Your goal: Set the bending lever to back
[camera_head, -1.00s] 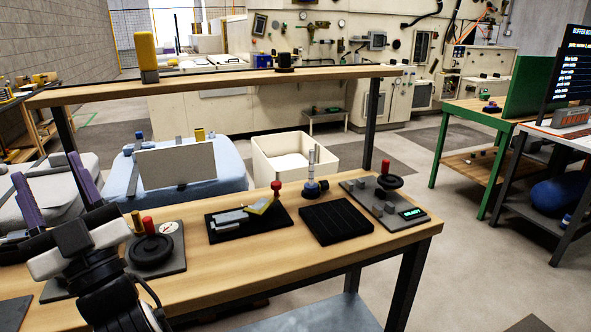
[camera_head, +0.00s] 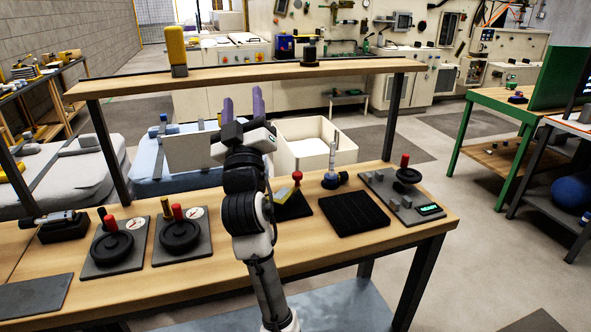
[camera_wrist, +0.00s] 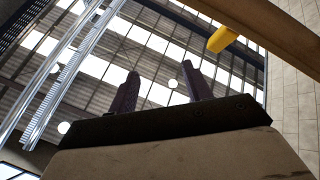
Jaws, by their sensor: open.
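No part is plainly labelled as the bending lever, so I cannot tell which control it is. A red-tipped yellow lever (camera_head: 297,180) on a dark plate is partly hidden behind my arm. A red-knobbed black wheel (camera_head: 407,175) stands on a grey plate with a small display at the bench's right end.
The wooden bench (camera_head: 200,280) carries two handwheel units (camera_head: 112,248) left of my arm and a black grooved mat (camera_head: 353,212) to the right. A raised shelf (camera_head: 360,69) runs behind, holding a yellow object (camera_head: 176,50). A white bin (camera_head: 315,145) stands beyond the bench.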

